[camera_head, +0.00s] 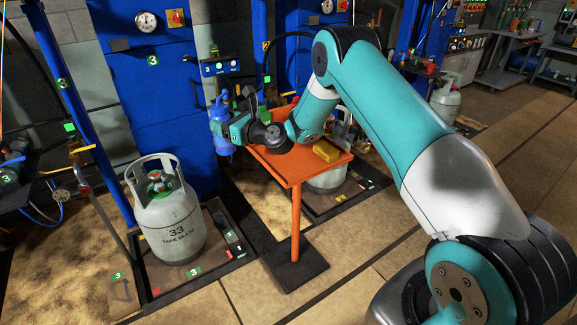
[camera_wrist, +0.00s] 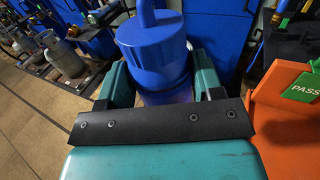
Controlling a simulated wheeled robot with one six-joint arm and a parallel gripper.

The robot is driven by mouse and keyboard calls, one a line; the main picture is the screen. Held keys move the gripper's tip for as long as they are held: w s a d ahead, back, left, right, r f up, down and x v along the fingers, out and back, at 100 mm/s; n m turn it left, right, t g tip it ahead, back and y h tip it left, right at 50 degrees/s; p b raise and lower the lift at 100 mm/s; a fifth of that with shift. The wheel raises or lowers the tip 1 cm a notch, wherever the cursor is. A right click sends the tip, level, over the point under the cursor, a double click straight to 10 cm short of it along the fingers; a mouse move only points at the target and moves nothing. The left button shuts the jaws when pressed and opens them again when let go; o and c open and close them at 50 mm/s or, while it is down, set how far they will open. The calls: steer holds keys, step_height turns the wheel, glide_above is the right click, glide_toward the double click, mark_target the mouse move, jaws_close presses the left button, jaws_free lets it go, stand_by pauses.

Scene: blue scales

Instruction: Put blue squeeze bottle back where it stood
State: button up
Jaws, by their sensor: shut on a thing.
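The blue squeeze bottle (camera_head: 221,127) is held upright in my gripper (camera_head: 226,130), beside the left edge of the orange table (camera_head: 277,168) in the head view. In the wrist view the blue bottle (camera_wrist: 152,48) sits between the two teal fingers of my gripper (camera_wrist: 156,82), with its cap and nozzle upward. The fingers are shut on its body. The lower part of the bottle is mostly hidden in the wrist view. The orange table (camera_wrist: 272,125) shows at the right there.
A yellow block (camera_head: 326,151) lies on the table. A grey gas cylinder (camera_head: 168,222) stands on a platform at the left. Blue scale columns (camera_head: 160,80) rise behind. A green PASS tag (camera_wrist: 303,88) lies at the table's edge in the wrist view.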

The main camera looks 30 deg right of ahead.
steer(key=s+d+r+m+t+h+b, duration=0.1)
steer(key=d+r+m+h, duration=0.25)
steer(key=d, duration=0.65)
steer(key=s+d+r+m+t+h, duration=0.15)
steer(key=d+r+h, duration=0.3)
steer(key=d, duration=0.65)
step_height(320, 180, down, 20)
steer(key=b, duration=0.2)
steer(key=shift+s+r+y, duration=0.2)
steer(key=shift+r+y, duration=0.05)
steer(key=shift+y, duration=0.05)
steer(key=shift+f, duration=0.15)
steer(key=o, duration=0.7)
steer(key=shift+f+b, duration=0.1)
steer(key=shift+b, duration=0.2)
steer(key=o, duration=0.4)
